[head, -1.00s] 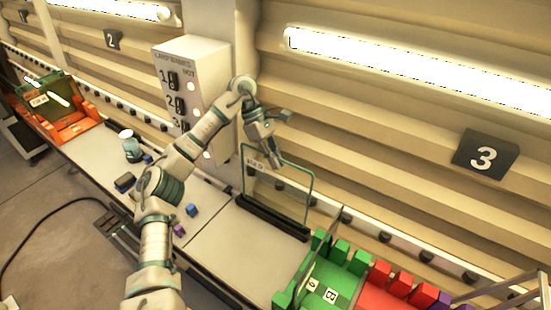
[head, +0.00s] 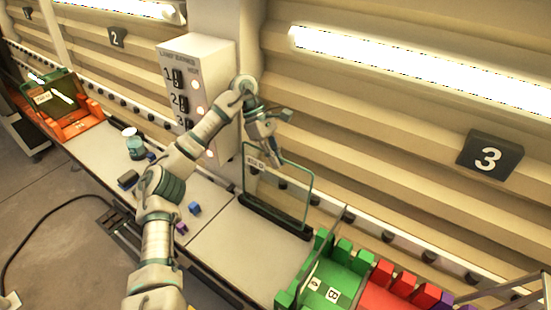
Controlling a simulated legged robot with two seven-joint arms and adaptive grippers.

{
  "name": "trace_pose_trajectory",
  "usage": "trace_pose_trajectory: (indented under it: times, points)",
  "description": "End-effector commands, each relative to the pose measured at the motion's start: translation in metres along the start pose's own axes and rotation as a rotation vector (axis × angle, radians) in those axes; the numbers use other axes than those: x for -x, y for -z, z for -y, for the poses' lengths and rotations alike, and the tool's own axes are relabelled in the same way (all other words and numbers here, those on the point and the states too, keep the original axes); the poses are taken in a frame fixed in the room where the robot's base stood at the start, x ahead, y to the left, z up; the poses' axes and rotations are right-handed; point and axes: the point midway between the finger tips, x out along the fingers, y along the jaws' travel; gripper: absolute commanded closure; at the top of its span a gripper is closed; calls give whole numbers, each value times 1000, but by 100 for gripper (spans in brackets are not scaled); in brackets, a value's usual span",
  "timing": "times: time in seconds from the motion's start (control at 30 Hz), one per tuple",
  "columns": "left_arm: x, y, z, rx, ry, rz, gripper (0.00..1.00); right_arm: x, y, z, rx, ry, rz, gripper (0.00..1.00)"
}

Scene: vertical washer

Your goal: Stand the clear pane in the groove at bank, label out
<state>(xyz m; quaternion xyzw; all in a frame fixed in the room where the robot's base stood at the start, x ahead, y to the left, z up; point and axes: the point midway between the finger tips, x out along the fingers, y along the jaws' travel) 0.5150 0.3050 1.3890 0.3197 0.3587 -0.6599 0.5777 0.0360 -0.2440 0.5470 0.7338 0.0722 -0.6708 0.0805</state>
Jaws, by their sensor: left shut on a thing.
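The clear pane (head: 280,192) has a thin green edge and stands nearly upright, its lower edge at the dark grooved bar (head: 275,218) on the bench. I cannot tell whether the edge is fully seated in the groove. A small white label (head: 257,161) shows at the pane's upper left. My left gripper (head: 275,150) is shut on the pane's top edge, with the arm reaching over from the left. The number 3 sign (head: 489,157) is on the wall to the right. My right gripper is not in view.
A lamp-bank switch box (head: 196,85) stands behind my left arm. Green bins (head: 340,265) and red blocks (head: 402,283) lie to the right. A jar (head: 134,146), small blue (head: 195,208) and purple (head: 181,228) cubes lie left. An orange rack (head: 83,125) with a pane is far left.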

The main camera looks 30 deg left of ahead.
Motion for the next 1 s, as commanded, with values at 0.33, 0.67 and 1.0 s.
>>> trace_pose_trajectory:
  times: [0.33, 0.67, 1.0]
  points:
    - [1, -2, 0, -3, -4, 3, 100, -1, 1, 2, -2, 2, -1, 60]
    - [-2, 1, 0, -4, -4, 4, 100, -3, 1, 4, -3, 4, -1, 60]
    - [-4, 2, 0, -3, -4, 3, 69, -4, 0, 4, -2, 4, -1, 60]
